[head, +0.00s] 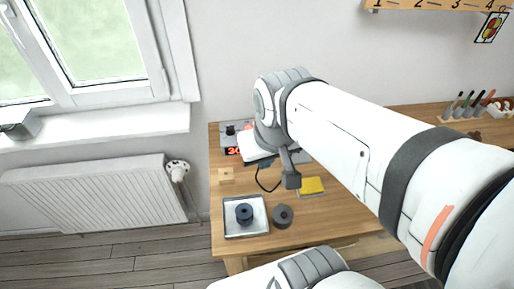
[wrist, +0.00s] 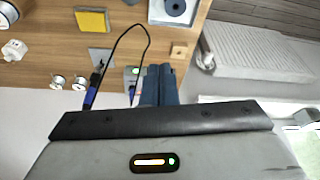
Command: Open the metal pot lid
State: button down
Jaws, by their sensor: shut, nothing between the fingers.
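My gripper (wrist: 160,84) shows in the wrist view as two dark blue fingers pressed together, with nothing between them. It points out over the wooden table (wrist: 218,8). Two small round metal-looking items (wrist: 57,82) (wrist: 80,82) stand left of the fingers, apart from them. One of these may be the metal pot, but they are too small to tell whether a lid is on. In the head view my arm hides the back middle of the table, and my fingertips cannot be made out.
A tray (head: 228,232) with a dark blue spool (head: 245,212) stands at the front left, beside a dark grey roll (head: 282,216). A yellow pad (head: 312,186) lies right of them. A blue-handled tool (wrist: 91,93) with a looping black cord is close left of my fingers.

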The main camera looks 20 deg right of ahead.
aim_at(282, 214)
jog(key=z, duration=0.05)
jog(key=k, duration=0.55)
jog(key=u, duration=1.8)
jog(key=k, duration=1.3)
jog(key=z, duration=1.4)
jog(key=i, duration=1)
jog(key=z, duration=0.05)
